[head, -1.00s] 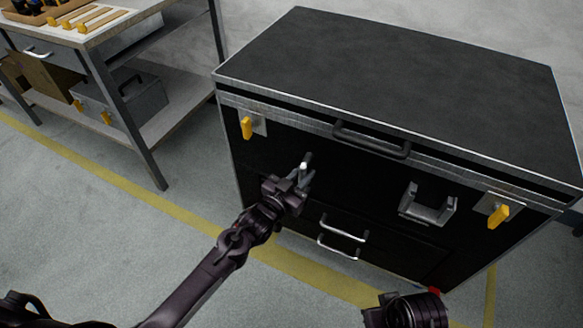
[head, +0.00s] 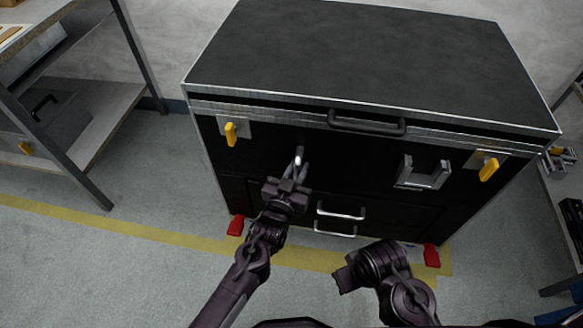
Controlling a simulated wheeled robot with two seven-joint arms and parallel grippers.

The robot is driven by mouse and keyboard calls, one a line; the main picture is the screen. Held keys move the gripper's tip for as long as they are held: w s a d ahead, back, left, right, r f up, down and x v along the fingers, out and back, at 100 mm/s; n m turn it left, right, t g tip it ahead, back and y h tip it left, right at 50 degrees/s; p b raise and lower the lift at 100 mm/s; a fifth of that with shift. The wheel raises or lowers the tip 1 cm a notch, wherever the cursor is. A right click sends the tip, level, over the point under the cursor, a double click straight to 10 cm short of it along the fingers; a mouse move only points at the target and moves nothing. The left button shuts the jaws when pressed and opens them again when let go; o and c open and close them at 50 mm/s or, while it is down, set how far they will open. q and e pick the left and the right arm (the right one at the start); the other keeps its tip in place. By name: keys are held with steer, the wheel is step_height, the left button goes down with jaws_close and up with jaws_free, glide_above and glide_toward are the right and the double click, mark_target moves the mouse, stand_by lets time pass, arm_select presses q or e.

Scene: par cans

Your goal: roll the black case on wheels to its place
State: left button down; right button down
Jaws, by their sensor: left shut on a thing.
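The black case (head: 370,50) stands upright on the floor ahead of me, with metal edging, a dark lid handle (head: 366,122) and yellow latches (head: 231,133). My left gripper (head: 297,163) is shut on a metal handle at the left of the case's front; the gripper hides most of that handle. A matching U-shaped handle (head: 422,178) on the right is free. Red pedals show at the case's lower left (head: 236,225) and lower right (head: 432,256); the wheels are not clearly seen. My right gripper (head: 346,277) is low before the case, apart from it, its jaws unclear.
Yellow floor tape (head: 110,221) runs from the left and under the case's front, with a corner at its right. A shelf bench (head: 98,124) stands at the left and another shelf (head: 560,212) close at the right. Floor at the left front is clear.

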arm_select(q)
steer(key=shift+s+d, duration=0.15)
steer(key=shift+d, duration=0.4)
arm_select(e)
steer(key=shift+s+f, duration=0.1)
steer(key=shift+s, duration=0.05)
arm_select(q)
steer(key=c, duration=1.3)
jaws_free()
steer(key=shift+c, duration=0.2)
arm_select(e)
steer(key=shift+d, duration=0.1)
arm_select(q)
steer(key=shift+a, duration=0.15)
